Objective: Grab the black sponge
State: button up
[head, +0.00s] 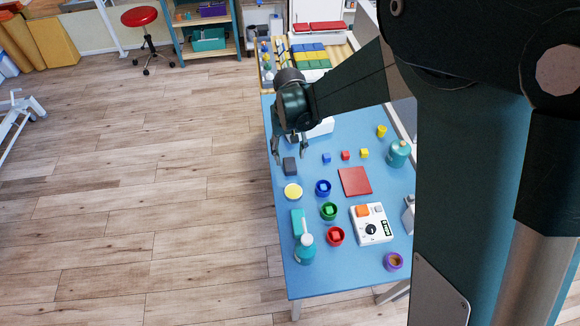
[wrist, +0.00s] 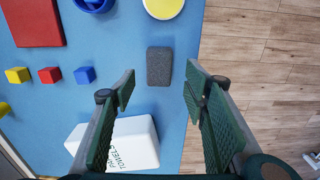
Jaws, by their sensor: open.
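The black sponge (head: 290,165) is a small dark grey block lying flat on the blue table (head: 315,270), near its left edge in the head view. In the wrist view the sponge (wrist: 159,66) shows whole, just beyond the fingertips and between their lines. My gripper (head: 290,154) is above the table close to the sponge. In the wrist view my gripper (wrist: 160,88) has its two fingers wide apart with nothing between them, and it does not touch the sponge.
A white paper towel box (wrist: 125,143) stands near the left finger. A yellow-topped round container (head: 293,191) and a blue bowl (head: 323,188) stand close to the sponge. Blue, red and yellow cubes (head: 346,155) lie to the right. The table edge is close by on the left.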

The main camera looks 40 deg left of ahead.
aim_at(290, 164)
jog(key=shift+f, duration=0.2)
jog(key=shift+f+b, duration=0.35)
jog(key=shift+f, duration=2.25)
jog(key=c, duration=0.9)
